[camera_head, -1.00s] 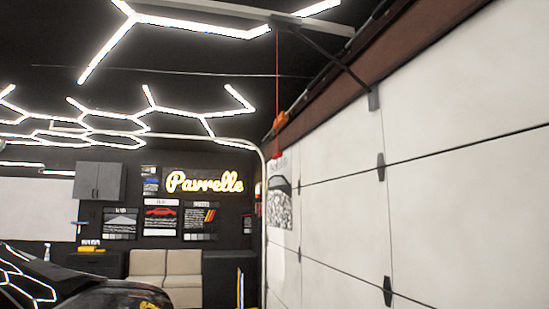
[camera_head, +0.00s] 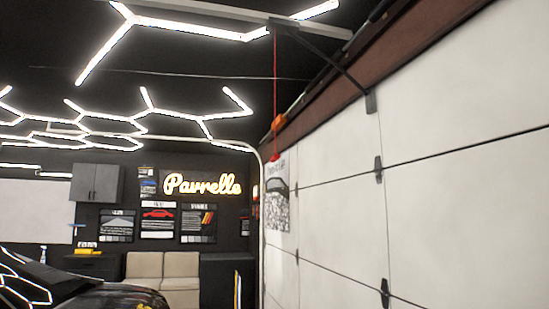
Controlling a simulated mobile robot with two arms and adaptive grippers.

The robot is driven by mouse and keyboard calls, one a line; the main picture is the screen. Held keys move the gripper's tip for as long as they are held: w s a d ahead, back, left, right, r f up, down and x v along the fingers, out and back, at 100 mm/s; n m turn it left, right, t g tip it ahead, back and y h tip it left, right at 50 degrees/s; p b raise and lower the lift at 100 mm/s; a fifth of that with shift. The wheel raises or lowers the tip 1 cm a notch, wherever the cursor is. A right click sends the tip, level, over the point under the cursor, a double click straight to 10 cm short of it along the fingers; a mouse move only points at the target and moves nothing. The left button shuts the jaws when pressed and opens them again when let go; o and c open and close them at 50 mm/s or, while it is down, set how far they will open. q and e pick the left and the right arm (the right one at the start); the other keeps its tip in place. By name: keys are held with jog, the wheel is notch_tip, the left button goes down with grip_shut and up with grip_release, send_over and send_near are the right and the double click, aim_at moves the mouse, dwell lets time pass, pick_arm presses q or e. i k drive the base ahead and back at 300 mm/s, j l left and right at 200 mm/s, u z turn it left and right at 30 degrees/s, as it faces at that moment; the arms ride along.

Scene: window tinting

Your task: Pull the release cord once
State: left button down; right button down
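The red release cord (camera_head: 275,80) hangs straight down from the opener trolley on the ceiling rail (camera_head: 250,24), beside the top of the white garage door (camera_head: 330,180). A red handle (camera_head: 273,155) is at its lower end, in front of a poster. An orange piece (camera_head: 278,122) shows right by the cord, higher up. The door is shut, and a dark arm (camera_head: 335,65) runs from the trolley to the door's top bracket. Neither of my grippers is in view.
A dark car (camera_head: 90,295) stands at the lower left. A beige sofa (camera_head: 162,275), grey cabinets (camera_head: 97,183) and a lit sign (camera_head: 202,184) are at the back wall. The curved door track (camera_head: 225,139) runs near the cord.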

aim_at(274, 158)
jog(key=i+l, duration=0.15)
jog(key=i, duration=0.55)
jog(key=i+l, duration=0.15)
jog(key=i, duration=0.55)
jog(key=i+l, duration=0.15)
jog(key=i, duration=0.55)
jog(key=i+l, duration=0.2)
jog(key=i, duration=0.5)
